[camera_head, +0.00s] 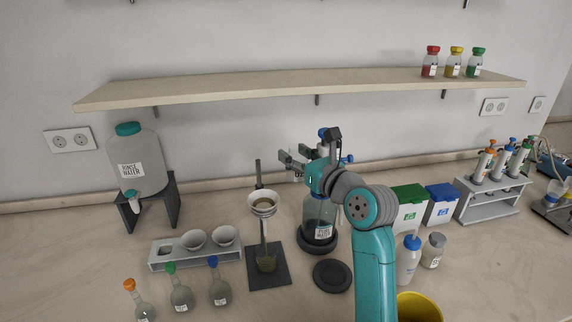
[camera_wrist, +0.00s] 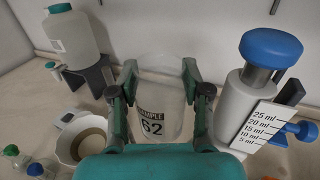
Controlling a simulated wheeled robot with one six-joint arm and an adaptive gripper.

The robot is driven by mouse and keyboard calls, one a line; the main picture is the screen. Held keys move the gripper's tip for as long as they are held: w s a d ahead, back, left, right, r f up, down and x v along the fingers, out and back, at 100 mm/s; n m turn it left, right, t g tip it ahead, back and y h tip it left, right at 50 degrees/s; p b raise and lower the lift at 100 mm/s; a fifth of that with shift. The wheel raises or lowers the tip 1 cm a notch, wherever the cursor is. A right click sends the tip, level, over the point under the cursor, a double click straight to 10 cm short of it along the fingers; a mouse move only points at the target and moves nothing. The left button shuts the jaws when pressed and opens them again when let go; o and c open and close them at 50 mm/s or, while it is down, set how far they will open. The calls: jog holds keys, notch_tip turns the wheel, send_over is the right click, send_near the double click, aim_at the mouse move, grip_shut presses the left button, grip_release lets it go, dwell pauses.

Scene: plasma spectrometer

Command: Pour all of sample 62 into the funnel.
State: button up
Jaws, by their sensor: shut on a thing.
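My gripper (camera_wrist: 160,78) is shut on the sample 62 container (camera_wrist: 155,108), a clear vessel with a black-and-white label, held between the two fingers. How full it is, I cannot tell. In the head view my gripper (camera_head: 292,158) is raised right of and above the funnel, and the container is mostly hidden behind it.
A dispenser bottle (camera_head: 318,212) with a blue top stands close to the right of my gripper. A rack with white bowls (camera_head: 193,239) and capped flasks (camera_head: 180,297) lies left of the funnel. The shelf (camera_head: 300,84) runs above.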

jog(key=shift+r, duration=0.1)
jog(key=shift+r, duration=1.4)
